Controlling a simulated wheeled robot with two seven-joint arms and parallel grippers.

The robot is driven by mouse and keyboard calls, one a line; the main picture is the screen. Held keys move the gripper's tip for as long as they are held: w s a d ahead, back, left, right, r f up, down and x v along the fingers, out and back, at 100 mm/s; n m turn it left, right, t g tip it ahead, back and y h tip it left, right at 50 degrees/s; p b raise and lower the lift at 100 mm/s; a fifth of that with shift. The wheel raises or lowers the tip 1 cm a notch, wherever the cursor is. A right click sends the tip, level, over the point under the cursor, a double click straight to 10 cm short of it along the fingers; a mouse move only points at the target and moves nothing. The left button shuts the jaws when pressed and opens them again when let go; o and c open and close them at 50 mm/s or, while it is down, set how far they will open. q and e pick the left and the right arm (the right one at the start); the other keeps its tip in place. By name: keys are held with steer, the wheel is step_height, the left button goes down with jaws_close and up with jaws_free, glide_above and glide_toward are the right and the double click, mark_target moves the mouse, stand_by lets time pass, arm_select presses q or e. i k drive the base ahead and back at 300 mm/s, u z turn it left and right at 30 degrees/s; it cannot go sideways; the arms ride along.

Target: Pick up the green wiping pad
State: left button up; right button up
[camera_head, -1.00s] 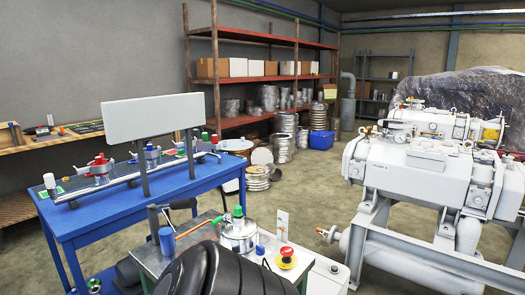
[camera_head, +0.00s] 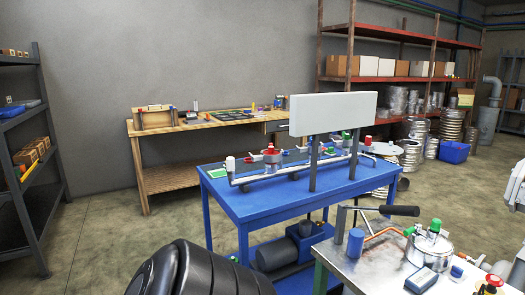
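A small flat green piece (camera_head: 217,173) with a pale edge lies at the left corner of the blue table (camera_head: 235,215). It may be the green wiping pad, but it is too small to tell for sure. Neither of my grippers shows in the head view. A black rounded part at the bottom looks like part of my own body.
A metal pipe rig with a white board (camera_head: 333,112) stands on the blue table. A wooden workbench (camera_head: 150,130) stands against the back wall. A steel table (camera_head: 375,265) is at front right, a dark shelf (camera_head: 45,170) at far left. Floor at left is clear.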

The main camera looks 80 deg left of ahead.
mark_target(330, 152)
steer(key=u, duration=2)
steer(key=i, duration=1)
